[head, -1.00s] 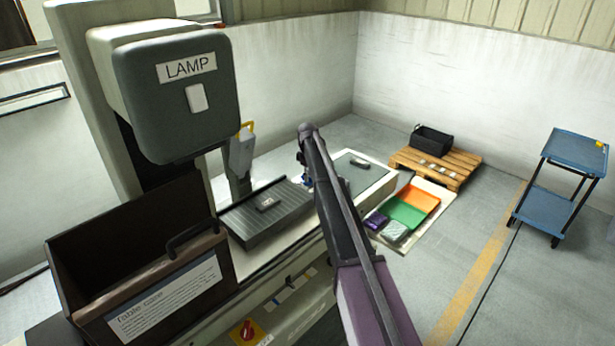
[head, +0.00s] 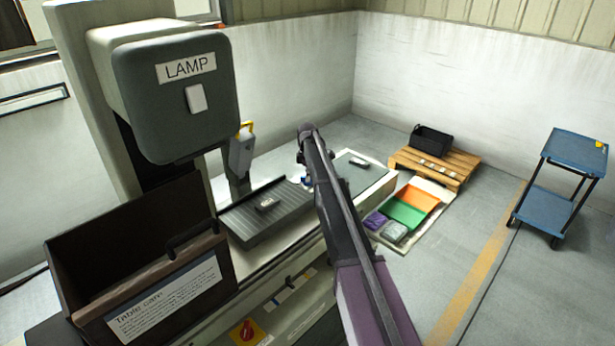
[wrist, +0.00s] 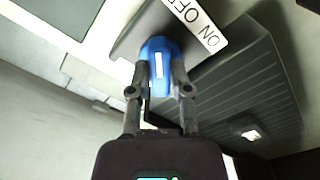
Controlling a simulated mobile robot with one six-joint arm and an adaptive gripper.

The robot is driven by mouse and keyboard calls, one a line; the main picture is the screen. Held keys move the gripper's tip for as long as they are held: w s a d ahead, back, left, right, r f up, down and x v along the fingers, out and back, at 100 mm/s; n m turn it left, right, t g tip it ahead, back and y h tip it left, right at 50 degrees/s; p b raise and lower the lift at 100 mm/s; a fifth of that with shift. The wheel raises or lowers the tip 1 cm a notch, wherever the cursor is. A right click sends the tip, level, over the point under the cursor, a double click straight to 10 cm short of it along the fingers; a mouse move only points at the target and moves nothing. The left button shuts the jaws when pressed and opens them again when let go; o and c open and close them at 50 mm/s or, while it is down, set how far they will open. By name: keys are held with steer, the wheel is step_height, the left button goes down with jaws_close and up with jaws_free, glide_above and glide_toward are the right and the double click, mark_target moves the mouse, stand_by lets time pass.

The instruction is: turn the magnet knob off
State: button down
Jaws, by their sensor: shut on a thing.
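The magnet knob is blue with a white mark line and shows in the wrist view (wrist: 158,64). An ON OFF label (wrist: 194,22) lies close beside it, slanted in the picture. My gripper (wrist: 159,82) is shut on the knob, one finger on each side. The white line runs almost along my fingers; I cannot tell which word it points to. In the head view my arm covers most of the knob and gripper, at the far side of the ribbed dark plate (head: 243,222).
A small part (head: 267,203) lies on the ribbed plate. A dark box-like cover with a handle (head: 180,285) and the LAMP housing (head: 175,95) stand at left. A red switch (head: 243,331) is on the machine front. Floor at right is mostly clear, before a blue cart (head: 550,208).

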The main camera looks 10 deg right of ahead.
steer(key=shift+s+a, duration=0.1)
steer(key=shift+s, duration=0.1)
steer(key=c, duration=0.6)
jaws_free()
steer(key=shift+c, duration=0.2)
steer(key=shift+o, duration=0.4)
steer(key=shift+w, duration=0.1)
steer(key=shift+m, duration=0.4)
